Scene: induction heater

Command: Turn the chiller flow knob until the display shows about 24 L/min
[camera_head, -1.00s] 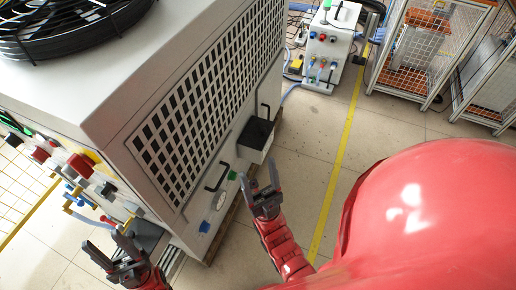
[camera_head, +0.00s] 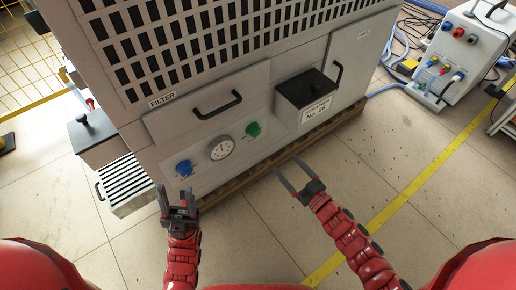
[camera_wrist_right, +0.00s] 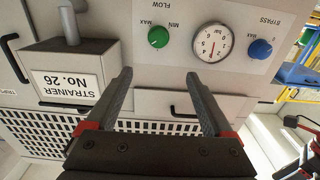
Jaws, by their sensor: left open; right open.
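The chiller (camera_head: 155,130) stands ahead with its side panel facing me. The green flow knob (camera_head: 253,129) sits on that panel. In the right wrist view, upside down, the green knob (camera_wrist_right: 158,37) has FLOW, MIN and MAX lettering around it. My right gripper (camera_head: 288,167) is open and empty, below and right of the knob and apart from it. In the right wrist view the knob lies beyond the fingertips, between their lines. My left gripper (camera_head: 176,190) is open and empty below the blue knob. No flow display shows in these frames.
A round bar gauge (camera_head: 221,148) and the blue bypass knob (camera_head: 183,167) are left of the flow knob. A black handle (camera_head: 217,104) and the strainer box (camera_head: 307,89) project nearby. A white device (camera_head: 457,52) with cables stands at right. Floor in front is clear.

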